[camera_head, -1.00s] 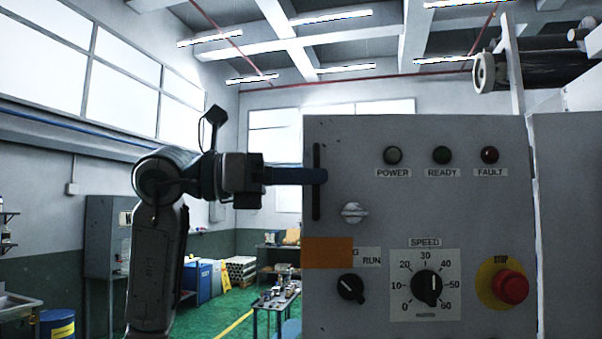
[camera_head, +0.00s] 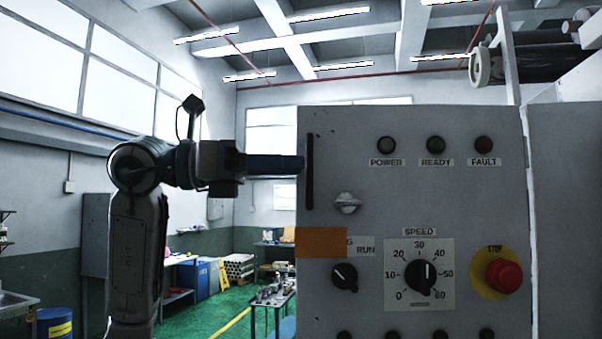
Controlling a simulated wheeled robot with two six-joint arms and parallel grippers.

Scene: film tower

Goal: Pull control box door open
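The control box door (camera_head: 375,185) is a grey panel facing me, and I see no clear gap at its edges. A narrow black vertical handle or slot (camera_head: 310,190) is near its left edge, with a silver latch knob (camera_head: 347,203) below and to the right. My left gripper (camera_head: 297,165) is at the door's left edge, its dark fingers pointing right and ending just left of the black handle. The fingers overlap edge-on, so their opening is hidden, and I cannot tell whether they touch the door. My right gripper is out of view.
The door carries indicator lamps (camera_head: 435,145), a speed dial (camera_head: 419,277), a mode switch (camera_head: 344,277) and a red stop button (camera_head: 503,276). An orange plate (camera_head: 321,242) covers part of a label. A work table (camera_head: 265,304) stands behind, left of the box.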

